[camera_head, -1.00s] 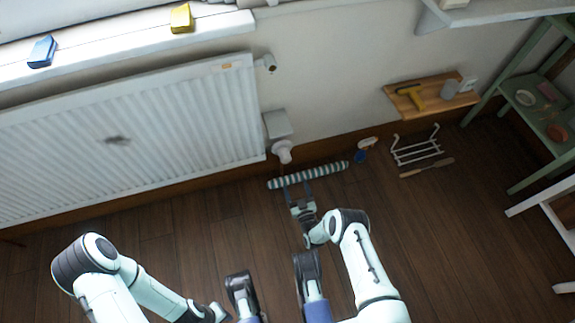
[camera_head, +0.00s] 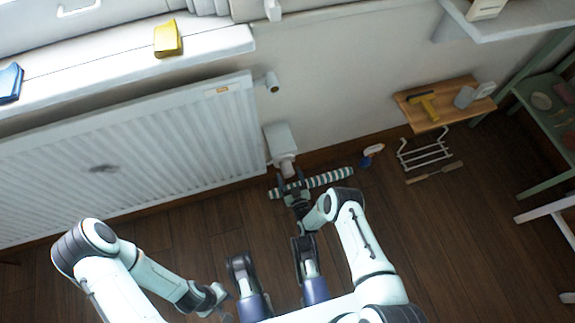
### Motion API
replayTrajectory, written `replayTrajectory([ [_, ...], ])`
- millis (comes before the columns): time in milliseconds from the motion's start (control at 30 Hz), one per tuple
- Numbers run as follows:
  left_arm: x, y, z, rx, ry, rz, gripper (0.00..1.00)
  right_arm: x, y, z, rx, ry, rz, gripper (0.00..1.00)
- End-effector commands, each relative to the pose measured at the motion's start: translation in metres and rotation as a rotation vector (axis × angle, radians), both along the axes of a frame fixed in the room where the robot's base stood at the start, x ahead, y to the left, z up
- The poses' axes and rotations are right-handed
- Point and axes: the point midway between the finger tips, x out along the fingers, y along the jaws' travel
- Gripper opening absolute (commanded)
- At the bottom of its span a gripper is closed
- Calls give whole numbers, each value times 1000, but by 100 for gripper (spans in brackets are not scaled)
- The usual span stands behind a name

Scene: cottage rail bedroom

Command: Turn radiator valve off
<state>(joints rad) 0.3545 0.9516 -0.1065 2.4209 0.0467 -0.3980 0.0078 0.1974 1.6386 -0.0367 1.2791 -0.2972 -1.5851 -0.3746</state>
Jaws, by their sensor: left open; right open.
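The white radiator (camera_head: 130,165) hangs on the wall at the left. A white knob-like valve (camera_head: 288,168) sits low by its right end, below a white box (camera_head: 280,139). My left gripper (camera_head: 221,293) is open and low over the floor, well away from the valve.
A wooden shelf (camera_head: 445,100) is above. The dark floor in front is mostly clear.

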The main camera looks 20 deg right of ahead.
Motion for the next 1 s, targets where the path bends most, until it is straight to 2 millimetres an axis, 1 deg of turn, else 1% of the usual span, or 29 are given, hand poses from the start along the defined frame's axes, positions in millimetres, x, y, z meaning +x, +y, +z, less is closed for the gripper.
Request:
replayTrajectory([
  [433, 0, 0, 0, 0, 1, 0, 43, -2, 2, 0, 0, 0, 0, 74],
  [467, 0, 0, 0, 0, 1, 0, 43, -2, 2, 0, 0, 0, 0, 68],
  [500, 0, 0, 0, 0, 1, 0, 43, -2, 2, 0, 0, 0, 0, 55],
  [567, 0, 0, 0, 0, 0, 0, 43, -2, 2, 0, 0, 0, 0, 35],
  [600, 0, 0, 0, 0, 0, 0, 43, -2, 2, 0, 0, 0, 0, 22],
  [633, 0, 0, 0, 0, 0, 0, 43, -2, 2, 0, 0, 0, 0, 18],
  [867, 1, 0, 0, 0, -2, -1, 43, -2, 2, 0, -12, 0, 0, 18],
  [1000, 4, 0, 2, 1, -13, -2, 43, -2, 2, 0, -51, -2, 2, 19],
])
